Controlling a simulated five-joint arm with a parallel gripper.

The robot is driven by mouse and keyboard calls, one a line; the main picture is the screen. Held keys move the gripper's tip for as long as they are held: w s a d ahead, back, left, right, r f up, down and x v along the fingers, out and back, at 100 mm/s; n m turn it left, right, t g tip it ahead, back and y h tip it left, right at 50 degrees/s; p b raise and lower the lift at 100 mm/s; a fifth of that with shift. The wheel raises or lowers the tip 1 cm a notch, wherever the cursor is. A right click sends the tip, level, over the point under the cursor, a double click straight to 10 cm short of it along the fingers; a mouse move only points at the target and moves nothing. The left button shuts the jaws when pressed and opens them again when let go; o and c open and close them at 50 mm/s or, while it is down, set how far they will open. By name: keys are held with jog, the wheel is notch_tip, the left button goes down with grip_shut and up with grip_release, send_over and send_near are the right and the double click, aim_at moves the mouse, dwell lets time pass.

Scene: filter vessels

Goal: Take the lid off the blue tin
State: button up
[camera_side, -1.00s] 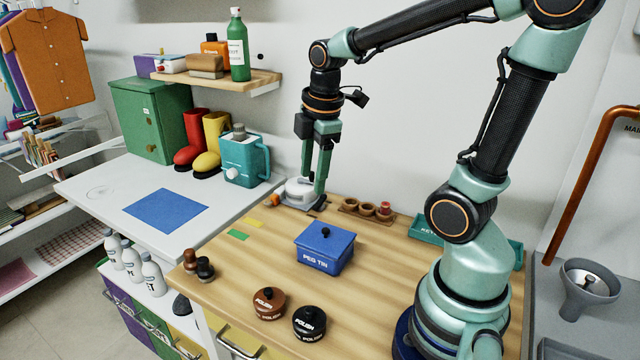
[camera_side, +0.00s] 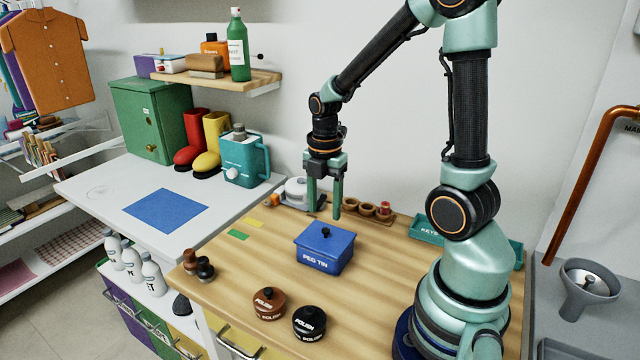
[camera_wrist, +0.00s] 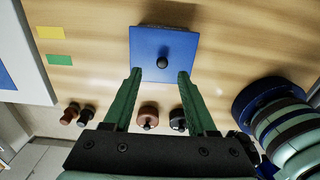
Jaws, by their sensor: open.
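The blue tin (camera_side: 322,262) stands on the wooden bench top, with "PEG TIN" on its front. Its blue lid (camera_side: 312,241) is on it and has a small black knob (camera_side: 326,232) in the middle. In the wrist view the lid (camera_wrist: 150,42) and its knob (camera_wrist: 162,63) show from above, ahead of the fingertips. My gripper (camera_side: 325,215) is open and empty, pointing down, above and just behind the tin in the side view. In the wrist view my gripper (camera_wrist: 160,73) has its fingers spread to either side of the knob's line, touching nothing visible.
Two round polish tins, one brown (camera_side: 269,303) and one black (camera_side: 309,322), stand in front of the blue tin. A wooden rack of small cups (camera_side: 367,208) and a white round object (camera_side: 298,190) lie behind. The bench left of the tin is mostly clear.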

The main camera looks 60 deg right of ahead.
aim_at(326, 229)
jog(key=shift+s+f, duration=0.2)
jog(key=shift+f, duration=2.45)
grip_shut()
